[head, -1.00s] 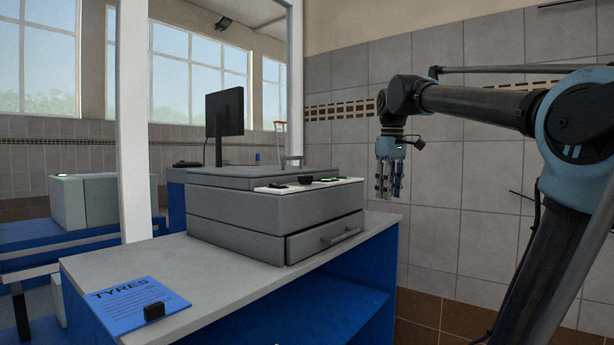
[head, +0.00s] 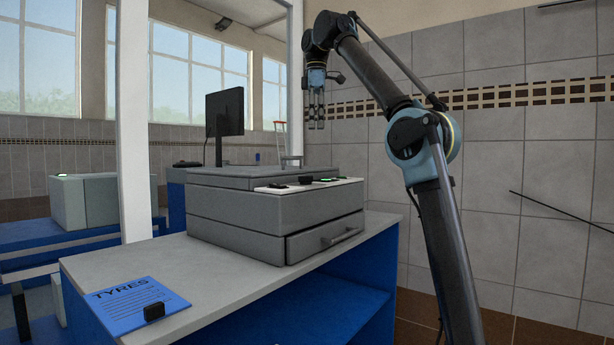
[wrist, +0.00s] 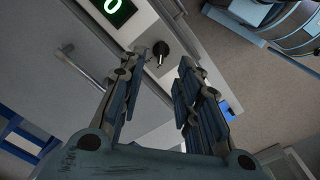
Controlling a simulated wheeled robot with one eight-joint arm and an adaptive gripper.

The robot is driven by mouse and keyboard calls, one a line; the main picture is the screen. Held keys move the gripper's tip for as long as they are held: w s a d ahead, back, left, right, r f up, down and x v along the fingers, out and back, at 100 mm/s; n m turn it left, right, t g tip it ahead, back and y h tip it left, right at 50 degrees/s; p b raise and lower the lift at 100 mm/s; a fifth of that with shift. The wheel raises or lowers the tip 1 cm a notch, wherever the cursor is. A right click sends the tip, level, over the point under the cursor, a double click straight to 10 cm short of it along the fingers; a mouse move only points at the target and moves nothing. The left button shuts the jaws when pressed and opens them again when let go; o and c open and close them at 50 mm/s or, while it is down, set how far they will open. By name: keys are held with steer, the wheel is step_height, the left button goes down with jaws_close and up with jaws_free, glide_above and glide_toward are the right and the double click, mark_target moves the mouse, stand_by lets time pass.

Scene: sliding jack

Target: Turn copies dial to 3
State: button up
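The grey copier (head: 262,213) stands on the blue-and-white counter, with a white control strip (head: 340,184) along its top front edge. Black knobs and small green-lit displays sit on the strip. In the wrist view a round black dial (wrist: 161,50) shows on the strip between my fingers, beyond their tips. A display (wrist: 115,8) beside it shows a green digit that looks like 0. My gripper (head: 316,126) points down above the copier, well clear of the strip. Its fingers (wrist: 161,62) are apart and empty. I cannot read the dial's setting.
A blue TYRES sheet (head: 137,306) with a small black block (head: 154,312) lies at the counter's front left. The copier has a drawer with a handle (head: 340,236). A monitor (head: 225,112) stands behind. A white post (head: 133,120) rises at left, a tiled wall at right.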

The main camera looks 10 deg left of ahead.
mark_target(306, 180)
steer(key=shift+s+a+r+n, duration=0.1)
steer(key=shift+s+a+n, duration=0.15)
steer(key=shift+a, duration=0.3)
steer(key=shift+s+a+r+n, duration=0.2)
steer(key=shift+a+n, duration=0.1)
steer(key=shift+a, duration=0.25)
steer(key=shift+s+a+r+n, duration=0.1)
steer(key=shift+s+a+n, duration=0.15)
steer(key=shift+a, duration=0.3)
steer(key=shift+f, duration=0.15)
steer(key=shift+f, duration=8.55)
jaws_close()
